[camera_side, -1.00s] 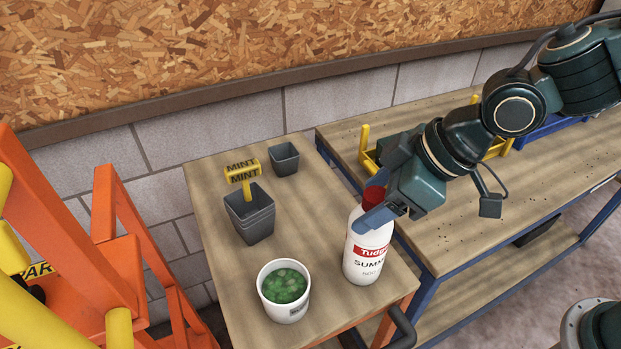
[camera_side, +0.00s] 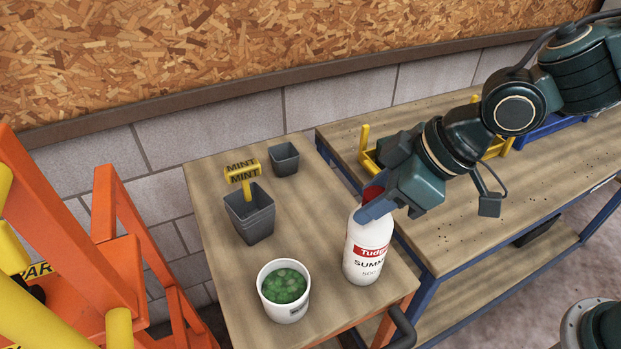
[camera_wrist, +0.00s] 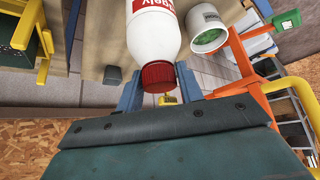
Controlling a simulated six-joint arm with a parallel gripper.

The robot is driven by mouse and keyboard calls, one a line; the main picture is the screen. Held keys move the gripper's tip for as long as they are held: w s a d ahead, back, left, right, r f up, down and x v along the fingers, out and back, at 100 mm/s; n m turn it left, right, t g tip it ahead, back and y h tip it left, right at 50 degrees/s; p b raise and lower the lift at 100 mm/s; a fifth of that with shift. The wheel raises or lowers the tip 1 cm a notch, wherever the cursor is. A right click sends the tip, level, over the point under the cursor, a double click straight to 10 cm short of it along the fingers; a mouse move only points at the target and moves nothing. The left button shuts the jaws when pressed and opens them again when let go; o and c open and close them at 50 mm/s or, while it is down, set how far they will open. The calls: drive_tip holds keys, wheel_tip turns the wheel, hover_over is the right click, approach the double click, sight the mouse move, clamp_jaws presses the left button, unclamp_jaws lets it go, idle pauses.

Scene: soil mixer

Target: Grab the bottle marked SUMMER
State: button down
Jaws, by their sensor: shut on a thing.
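The white bottle with a red cap and a label reading SUMM (camera_side: 367,252) stands upright at the front right of the small wooden table. My gripper (camera_side: 372,206) is at its top, shut on it near the cap, with a blue finger across the near side. Part of the cap is hidden by the gripper. In the wrist view the bottle (camera_wrist: 153,35) shows upside down, its red cap between the two blue fingers of my gripper (camera_wrist: 160,90).
A white tub of green pieces (camera_side: 284,307) stands left of the bottle. A yellow rack (camera_side: 367,150) is on the right bench. An orange frame (camera_side: 120,225) is at left.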

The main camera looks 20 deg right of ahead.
drive_tip(key=shift+s, duration=0.1)
wheel_tip(320, 180, up, 20)
idle(1.0)
idle(0.5)
